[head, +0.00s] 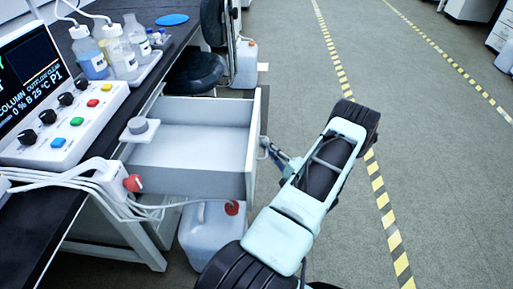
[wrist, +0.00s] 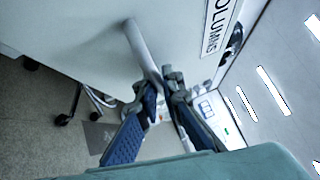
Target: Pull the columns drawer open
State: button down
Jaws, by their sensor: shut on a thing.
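The columns drawer (head: 200,148) stands pulled well out from under the bench in the head view. Its pale inside shows and looks empty. In the wrist view its front (wrist: 85,32) fills the top, with a COLUMNS label (wrist: 217,27) and a pale bar handle (wrist: 141,48). My gripper (wrist: 163,82) is shut on the handle, with a blue-padded finger on each side of its lower end. In the head view my gripper (head: 268,148) is at the outer face of the drawer front, and the handle there is mostly hidden.
The bench (head: 65,215) carries a control unit (head: 65,110) and several bottles on a tray. A white jug (head: 212,232) stands on the floor below the drawer. A black stool (head: 195,72) is behind it. Open floor (head: 440,150) with striped tape lies to the right.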

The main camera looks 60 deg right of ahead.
jog(key=shift+s, duration=0.15)
jog(key=c, duration=2.1)
grip_release()
jog(key=v, duration=1.2)
